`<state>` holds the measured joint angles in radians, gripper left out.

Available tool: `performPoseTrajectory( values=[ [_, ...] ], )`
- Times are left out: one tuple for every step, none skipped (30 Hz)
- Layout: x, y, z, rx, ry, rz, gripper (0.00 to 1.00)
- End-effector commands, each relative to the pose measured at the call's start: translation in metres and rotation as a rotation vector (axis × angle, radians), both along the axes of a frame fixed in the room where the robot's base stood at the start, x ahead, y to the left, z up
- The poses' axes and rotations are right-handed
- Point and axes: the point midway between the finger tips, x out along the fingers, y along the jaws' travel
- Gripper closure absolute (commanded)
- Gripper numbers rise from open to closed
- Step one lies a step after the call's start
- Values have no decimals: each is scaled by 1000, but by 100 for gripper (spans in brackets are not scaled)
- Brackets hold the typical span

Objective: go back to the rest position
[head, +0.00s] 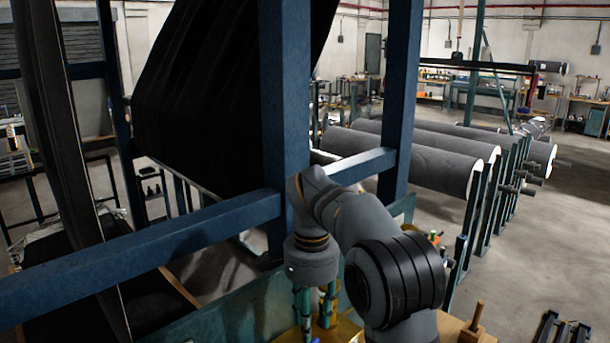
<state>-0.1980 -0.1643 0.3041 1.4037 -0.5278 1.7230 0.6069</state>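My grey arm (345,215) rises from the lower middle, bends at the top and points down at its far end (312,258). Two upright teal parts (315,305) show just below that end, with a gap between them. I cannot tell whether they are my gripper's fingers or objects standing behind. No held object can be made out. Yellow surfaces (345,331) lie below, partly cut off by the frame edge.
Blue steel posts (285,110) and a crossbeam (140,255) stand close behind and left of my arm. Dark sheeting (205,90) hangs behind them. Several large grey rolls (410,155) rest on racks at right. A wooden-handled tool (474,322) stands lower right.

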Motion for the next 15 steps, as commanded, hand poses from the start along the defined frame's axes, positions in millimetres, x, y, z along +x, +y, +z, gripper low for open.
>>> performPoseTrajectory(
  values=[
    [-1,-1,-11,-2,5,2,64],
    [-1,-1,-17,-1,4,1,64],
    [-1,0,-24,-1,5,1,64],
    [-1,-1,-30,-2,5,0,64],
    [-1,0,-34,-1,5,1,64],
    [-1,0,-40,-1,4,0,64],
    [-1,-1,-45,-1,4,0,64],
    [-1,0,-48,-1,4,0,64],
    [-1,0,-53,-1,4,0,64],
    [0,0,-56,-1,2,0,64],
    [0,0,-58,-1,2,-1,64],
    [0,0,-61,0,1,0,64],
    [0,0,-63,0,1,0,64],
    [0,0,-64,0,1,0,64],
    [0,0,-66,1,1,0,64]
  ],
)
